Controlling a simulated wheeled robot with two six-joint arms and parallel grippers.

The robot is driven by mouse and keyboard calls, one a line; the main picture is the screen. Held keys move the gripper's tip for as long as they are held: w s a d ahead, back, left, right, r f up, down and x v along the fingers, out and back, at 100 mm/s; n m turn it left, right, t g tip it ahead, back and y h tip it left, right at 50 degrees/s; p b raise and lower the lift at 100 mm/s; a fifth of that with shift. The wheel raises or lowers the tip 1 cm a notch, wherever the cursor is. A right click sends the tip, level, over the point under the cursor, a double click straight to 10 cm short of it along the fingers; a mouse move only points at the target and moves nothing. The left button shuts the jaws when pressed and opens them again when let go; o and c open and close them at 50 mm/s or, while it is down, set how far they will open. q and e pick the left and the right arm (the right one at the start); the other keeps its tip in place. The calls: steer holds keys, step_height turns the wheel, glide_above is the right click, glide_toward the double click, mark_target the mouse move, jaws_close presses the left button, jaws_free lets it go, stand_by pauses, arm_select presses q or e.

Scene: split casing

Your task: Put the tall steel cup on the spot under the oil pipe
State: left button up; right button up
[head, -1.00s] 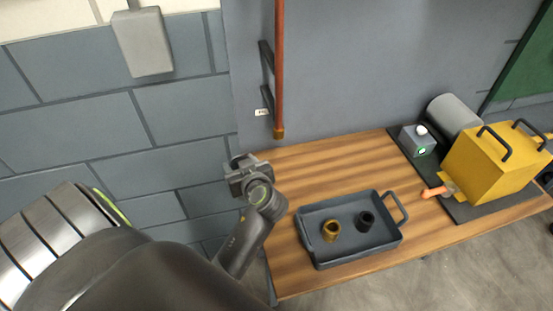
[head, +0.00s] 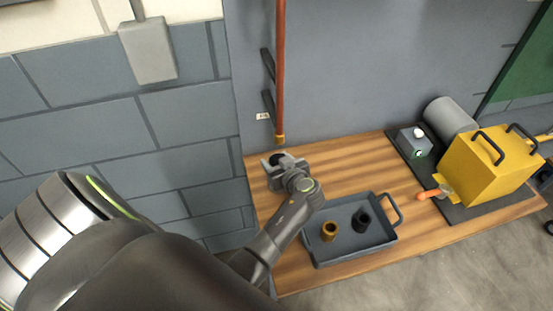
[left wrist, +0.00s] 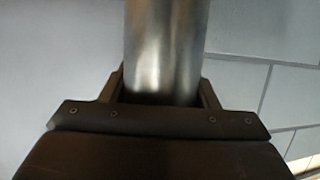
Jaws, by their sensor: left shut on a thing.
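The tall steel cup (left wrist: 165,50) is a shiny metal cylinder between the fingers of my left gripper in the left wrist view. In the head view my left gripper (head: 279,160) is shut on it over the table's back left corner, just below the pipe's end. Only a dark opening of the cup shows there between the fingers. The oil pipe (head: 280,80) is copper-coloured, runs down the grey wall panel and ends in a brass tip. The spot under it is hidden by my gripper, and I cannot tell whether the cup touches the table.
A grey tray (head: 318,255) with a brass cup (head: 328,231) and a dark cup (head: 361,220) lies right of my left arm on the wooden table (head: 350,172). A yellow machine (head: 490,165) and a small grey box (head: 415,142) stand at the right.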

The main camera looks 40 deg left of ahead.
arm_select(q)
steer(key=shift+f, duration=0.15)
steer(key=o, duration=0.6)
steer(key=shift+f, duration=0.1)
steer(key=o, duration=0.5)
steer(key=shift+c, duration=0.2)
arm_select(e)
steer(key=shift+a, duration=0.1)
steer(key=shift+r, duration=0.1)
